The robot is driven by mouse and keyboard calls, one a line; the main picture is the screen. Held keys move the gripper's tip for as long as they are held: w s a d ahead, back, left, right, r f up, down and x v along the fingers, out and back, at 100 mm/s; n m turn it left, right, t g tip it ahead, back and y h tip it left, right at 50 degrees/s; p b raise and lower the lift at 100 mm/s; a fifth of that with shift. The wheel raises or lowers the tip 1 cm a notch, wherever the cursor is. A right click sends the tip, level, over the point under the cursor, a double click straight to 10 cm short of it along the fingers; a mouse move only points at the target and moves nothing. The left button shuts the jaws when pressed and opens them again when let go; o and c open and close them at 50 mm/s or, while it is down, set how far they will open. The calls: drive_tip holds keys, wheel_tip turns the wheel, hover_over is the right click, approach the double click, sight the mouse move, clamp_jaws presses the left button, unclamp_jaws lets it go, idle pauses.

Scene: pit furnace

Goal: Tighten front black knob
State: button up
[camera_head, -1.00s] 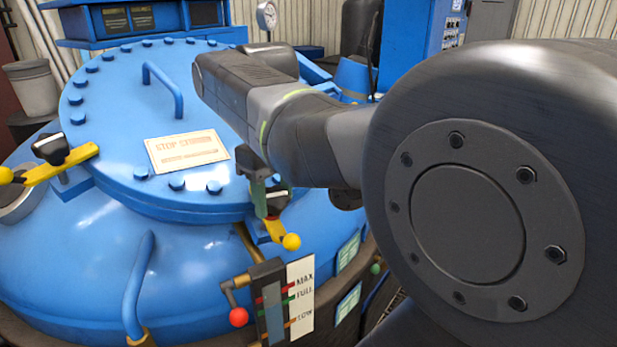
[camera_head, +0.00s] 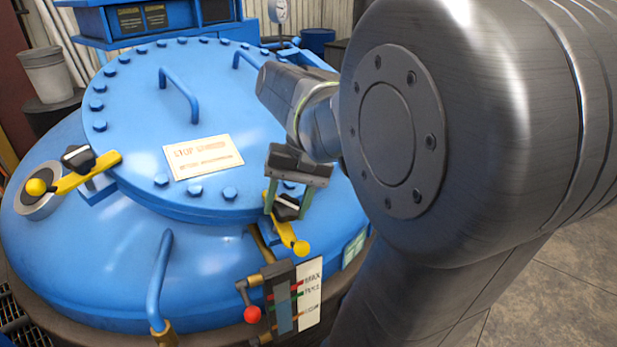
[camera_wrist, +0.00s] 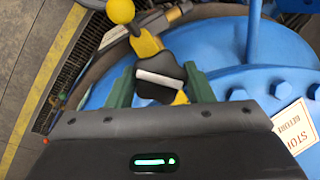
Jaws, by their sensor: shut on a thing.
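The front black knob (camera_head: 287,206) with a white bar across its top sits on a yellow lever at the front rim of the blue round lid (camera_head: 130,130). My gripper (camera_head: 287,207) comes down over it, with one green finger on each side. In the wrist view the knob (camera_wrist: 160,82) is between the fingers, and my gripper (camera_wrist: 161,88) is shut on it. The yellow lever (camera_head: 281,231) ends in a yellow ball. Finger contact is partly hidden in the head view.
A second black knob (camera_head: 78,158) on a yellow lever stands at the lid's left. A level gauge (camera_head: 293,292) with a red-ball handle is below the front knob. A blue handle (camera_head: 160,282) rises at the front. Open floor (camera_head: 570,290) lies at right.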

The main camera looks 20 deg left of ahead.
drive_tip(key=m+y+p, duration=0.1)
drive_tip(key=m, duration=0.3)
drive_tip(key=shift+d+y, duration=0.1)
drive_tip(key=shift+y, duration=0.3)
drive_tip(key=shift+m+y, duration=0.7)
drive_tip(key=shift+m, duration=1.3)
drive_tip(key=shift+c, duration=0.2)
drive_tip(key=shift+f, duration=0.1)
drive_tip(key=o, duration=1)
drive_tip(key=shift+d, duration=0.1)
drive_tip(key=b+v, duration=0.1)
drive_tip(key=v, duration=1.2)
drive_tip(key=shift+d+r, duration=0.25)
drive_tip(key=shift+r, duration=0.05)
drive_tip(key=shift+w, duration=0.1)
